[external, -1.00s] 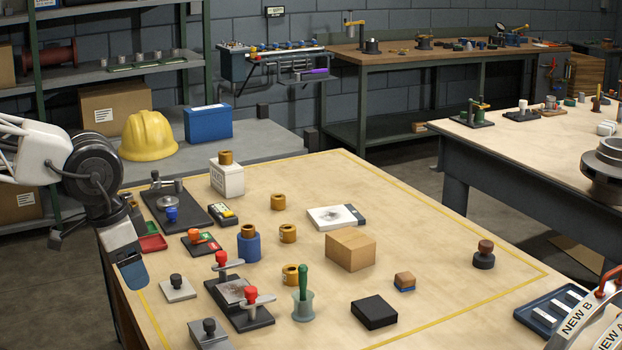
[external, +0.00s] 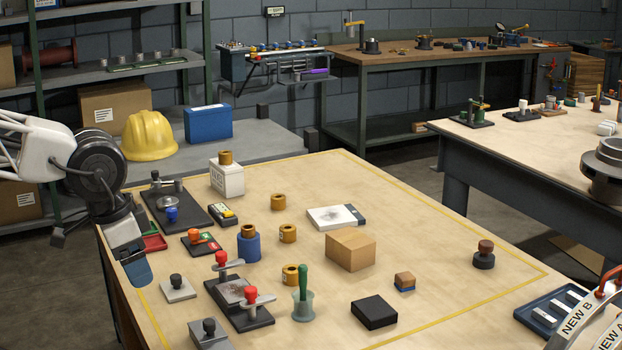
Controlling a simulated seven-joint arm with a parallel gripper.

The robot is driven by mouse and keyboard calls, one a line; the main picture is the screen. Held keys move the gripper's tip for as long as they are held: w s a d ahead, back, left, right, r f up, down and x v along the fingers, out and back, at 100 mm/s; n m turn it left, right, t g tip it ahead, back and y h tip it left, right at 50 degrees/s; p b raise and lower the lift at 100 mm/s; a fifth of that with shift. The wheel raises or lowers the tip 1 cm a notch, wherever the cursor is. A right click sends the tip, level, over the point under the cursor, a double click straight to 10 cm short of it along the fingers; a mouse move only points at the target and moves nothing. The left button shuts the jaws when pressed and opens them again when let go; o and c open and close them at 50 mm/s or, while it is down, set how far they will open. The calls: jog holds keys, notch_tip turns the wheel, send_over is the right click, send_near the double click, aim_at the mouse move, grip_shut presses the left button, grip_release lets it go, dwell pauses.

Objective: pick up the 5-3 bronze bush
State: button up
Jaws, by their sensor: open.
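Several bronze bushes are in the external view, and any markings are too small to read, so I cannot tell which is 5-3. Three sit on the table: a far one (external: 278,202), a middle one (external: 288,234) and a near one (external: 290,274) partly behind a green-handled brush. Another bronze bush (external: 248,232) sits in a blue cylindrical holder, and one more (external: 225,157) is on top of a white block. My gripper (external: 138,273) is open over the table's left edge, apart from all the bushes and well to their left.
Red-knobbed clamps on a dark plate (external: 250,318) stand in front of the bushes. A grey block with a black knob (external: 178,289) lies nearest my gripper. A cardboard box (external: 350,249) and a black box (external: 374,312) are to the right.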

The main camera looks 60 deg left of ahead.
jog(key=w+a+r+n, duration=0.2)
jog(key=w+a+r, duration=0.15)
jog(key=w, duration=0.55)
jog(key=w+a+r+n, duration=0.2)
jog(key=w+a+n, duration=0.15)
jog(key=w, duration=0.55)
jog(key=n+g, duration=0.3)
jog(key=n, duration=0.8)
send_over(278, 202)
jog(key=a, duration=0.1)
notch_tip(278, 202, down, 18)
jog(key=shift+w+a+n, duration=0.25)
jog(key=shift+w+a, duration=0.25)
jog(key=shift+w, duration=0.05)
jog(key=shift+f, duration=1.3)
jog(key=shift+f, duration=0.1)
